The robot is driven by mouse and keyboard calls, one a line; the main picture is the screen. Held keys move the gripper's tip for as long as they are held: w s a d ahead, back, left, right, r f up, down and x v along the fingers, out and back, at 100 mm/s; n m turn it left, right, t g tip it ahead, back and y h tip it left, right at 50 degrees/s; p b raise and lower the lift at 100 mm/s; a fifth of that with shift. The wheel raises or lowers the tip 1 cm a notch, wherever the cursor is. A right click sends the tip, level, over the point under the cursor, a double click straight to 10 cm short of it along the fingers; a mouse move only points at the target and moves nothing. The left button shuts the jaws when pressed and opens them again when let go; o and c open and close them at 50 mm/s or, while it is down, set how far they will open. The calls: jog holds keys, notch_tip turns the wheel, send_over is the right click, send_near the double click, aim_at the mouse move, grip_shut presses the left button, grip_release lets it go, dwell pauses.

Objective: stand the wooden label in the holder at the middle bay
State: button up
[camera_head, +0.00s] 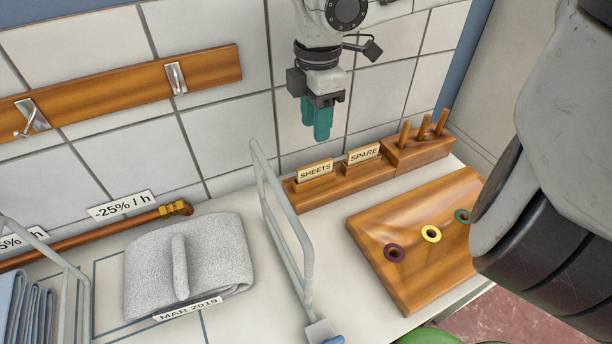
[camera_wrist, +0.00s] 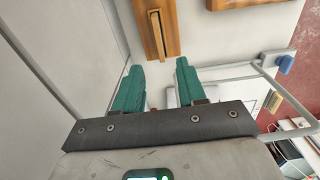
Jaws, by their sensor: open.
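Two wooden labels, SHEETS (camera_head: 315,171) and SPARE (camera_head: 363,154), stand upright in a wooden block (camera_head: 340,182) against the tiled wall. My gripper (camera_head: 315,136) hangs above and behind this block, pointing down, with teal fingers. In the wrist view my gripper (camera_wrist: 160,68) is open, with nothing between its fingers. A wooden block (camera_wrist: 168,14) with a narrow slot and a thin strip in it lies ahead of the fingertips. The bay between the wire dividers holds a grey folded towel (camera_head: 215,265) with a MAR 2019 card (camera_head: 188,309) at its front. I cannot tell which piece is the holder.
A wire divider (camera_head: 307,262) rises left of the block. A peg block (camera_head: 418,151) and a wooden board with coloured rings (camera_head: 390,216) are on the right. A copper pipe (camera_head: 105,230) and a wall rail with hooks (camera_head: 120,88) are at left. My own arm covers the right side.

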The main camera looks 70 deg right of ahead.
jog(key=f, duration=0.1)
jog(key=b, duration=0.1)
send_over(313, 165)
notch_tip(313, 165, down, 5)
jog(key=shift+w+d+f, duration=0.1)
jog(key=shift+d, duration=0.05)
jog(key=shift+f+b, duration=0.65)
jog(key=shift+f, duration=2)
grip_shut()
